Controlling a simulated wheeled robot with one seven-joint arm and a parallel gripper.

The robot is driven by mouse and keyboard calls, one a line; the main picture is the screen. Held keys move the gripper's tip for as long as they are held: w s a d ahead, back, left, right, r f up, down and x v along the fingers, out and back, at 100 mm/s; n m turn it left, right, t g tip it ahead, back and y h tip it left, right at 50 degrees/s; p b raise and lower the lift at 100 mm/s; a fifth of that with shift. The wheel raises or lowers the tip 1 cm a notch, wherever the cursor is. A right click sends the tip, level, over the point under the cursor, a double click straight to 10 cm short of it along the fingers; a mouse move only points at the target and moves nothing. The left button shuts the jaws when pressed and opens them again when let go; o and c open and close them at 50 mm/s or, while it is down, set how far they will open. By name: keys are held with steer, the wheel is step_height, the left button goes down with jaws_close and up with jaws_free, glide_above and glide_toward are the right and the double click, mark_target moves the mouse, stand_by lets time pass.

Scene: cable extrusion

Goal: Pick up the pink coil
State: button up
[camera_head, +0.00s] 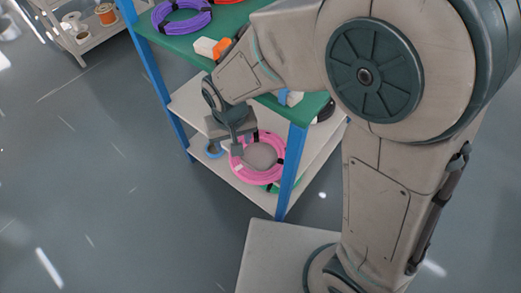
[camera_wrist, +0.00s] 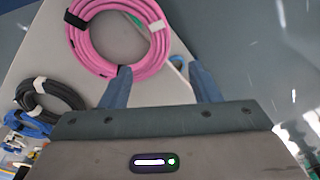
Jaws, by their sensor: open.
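The pink coil (camera_head: 238,158) lies on the lower shelf (camera_head: 245,188) of a blue-framed rack, with black and white ties around it. In the wrist view the pink coil (camera_wrist: 160,62) lies just beyond my fingertips, near the shelf edge.
A green coil (camera_head: 273,187) lies partly under the pink one. A black coil (camera_wrist: 45,97) and blue items (camera_wrist: 30,125) are beside it. The green upper shelf (camera_head: 185,45) with a purple coil (camera_head: 181,15) is above. A blue post (camera_head: 291,168) stands close to the coil.

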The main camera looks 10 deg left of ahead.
mark_target(235, 160)
steer(key=f+b, duration=0.1)
steer(key=f, duration=0.3)
steer(key=f+b, duration=0.2)
steer(key=f, duration=0.1)
steer(key=w+f+b, duration=0.1)
steer(key=f, duration=0.3)
steer(key=shift+a+f, duration=0.3)
steer(key=shift+a, duration=0.05)
steer(key=shift+r, duration=0.1)
jaws_close()
